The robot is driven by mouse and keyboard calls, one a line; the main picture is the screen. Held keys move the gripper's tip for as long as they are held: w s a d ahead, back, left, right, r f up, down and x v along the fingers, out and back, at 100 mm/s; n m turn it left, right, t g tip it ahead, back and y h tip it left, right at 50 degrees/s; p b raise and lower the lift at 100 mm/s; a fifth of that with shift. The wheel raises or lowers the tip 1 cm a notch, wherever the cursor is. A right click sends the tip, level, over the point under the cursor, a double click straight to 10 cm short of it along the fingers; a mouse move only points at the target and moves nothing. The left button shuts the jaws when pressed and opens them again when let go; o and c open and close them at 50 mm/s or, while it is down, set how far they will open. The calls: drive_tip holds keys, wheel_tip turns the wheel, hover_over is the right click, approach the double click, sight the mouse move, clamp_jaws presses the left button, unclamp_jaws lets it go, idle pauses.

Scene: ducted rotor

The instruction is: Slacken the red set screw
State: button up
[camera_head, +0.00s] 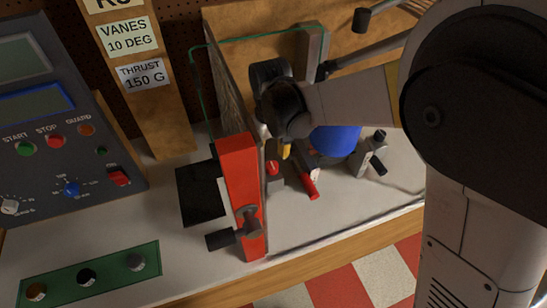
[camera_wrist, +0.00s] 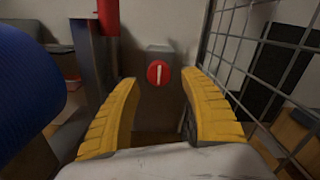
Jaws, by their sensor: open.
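The red set screw (camera_wrist: 158,73) is a round red head with a pale, nearly upright slot, set in the face of a grey block (camera_wrist: 156,110) in the wrist view. A small red spot low beside the red post, likely the same screw (camera_head: 272,168), shows in the head view. My gripper (camera_wrist: 163,84) is open, its two yellow fingers spread left and right of the screw head with nothing between them. The fingers appear short of the screw; the exact gap cannot be told. In the head view only a little yellow of my gripper (camera_head: 286,151) shows below the wrist.
A wire mesh guard (camera_wrist: 250,50) stands close on the right in the wrist view. A blue cylinder (camera_wrist: 25,80) and a red handle (camera_wrist: 108,15) are on the left. In the head view, a red post (camera_head: 239,190) with a clamp stands left of my gripper, near a control panel (camera_head: 60,130).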

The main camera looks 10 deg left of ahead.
sight(271, 164)
drive_tip(key=shift+f+b, duration=0.3)
drive_tip(key=shift+f, duration=1.3)
clamp_jaws()
